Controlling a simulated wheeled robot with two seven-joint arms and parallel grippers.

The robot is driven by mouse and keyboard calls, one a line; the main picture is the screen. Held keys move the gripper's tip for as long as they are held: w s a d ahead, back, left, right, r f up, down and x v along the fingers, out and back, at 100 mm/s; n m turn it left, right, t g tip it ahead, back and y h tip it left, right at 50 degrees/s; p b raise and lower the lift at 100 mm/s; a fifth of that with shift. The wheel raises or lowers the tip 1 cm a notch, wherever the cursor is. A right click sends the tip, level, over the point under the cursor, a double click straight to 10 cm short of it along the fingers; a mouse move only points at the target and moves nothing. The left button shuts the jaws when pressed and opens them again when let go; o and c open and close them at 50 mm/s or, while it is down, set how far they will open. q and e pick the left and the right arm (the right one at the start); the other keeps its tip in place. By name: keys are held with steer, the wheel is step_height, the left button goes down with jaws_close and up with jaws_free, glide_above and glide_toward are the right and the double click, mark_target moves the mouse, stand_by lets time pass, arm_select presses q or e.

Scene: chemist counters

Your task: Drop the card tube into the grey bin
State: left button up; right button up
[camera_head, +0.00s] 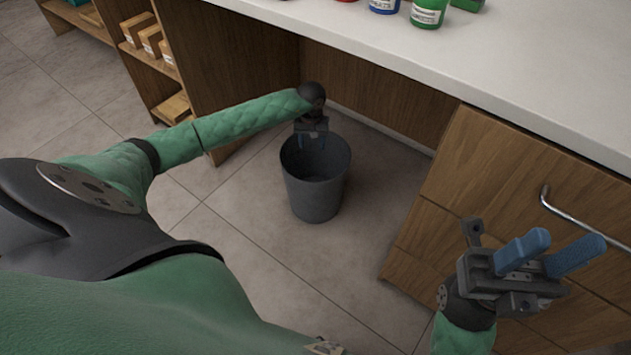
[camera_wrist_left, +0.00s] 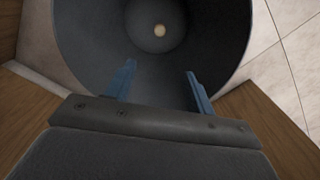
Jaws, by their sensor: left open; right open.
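The grey bin (camera_head: 314,190) stands upright on the tiled floor under the counter. My left gripper (camera_head: 312,140) is over the bin's mouth at its far side, pointing down, open and empty. In the left wrist view its two blue fingers (camera_wrist_left: 160,88) are apart above the bin's interior (camera_wrist_left: 85,35). A small round tan thing, likely the end of the card tube (camera_wrist_left: 160,31), shows inside the bin, at its bottom. The tube cannot be made out in the head view. My right gripper (camera_head: 562,252) is open and empty, in front of the wooden cabinet.
The white counter top (camera_head: 480,65) runs above the bin, with a blue-labelled bottle (camera_head: 384,4) and a green bottle (camera_head: 428,12) near its edge. A wooden cabinet (camera_head: 490,185) with a metal handle is at right. Shelves with boxes (camera_head: 150,40) are at upper left. The floor around the bin is clear.

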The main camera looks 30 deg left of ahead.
arm_select(q)
step_height(320, 180, up, 6)
steer(key=shift+f+p, duration=0.2)
steer(key=shift+p, duration=0.2)
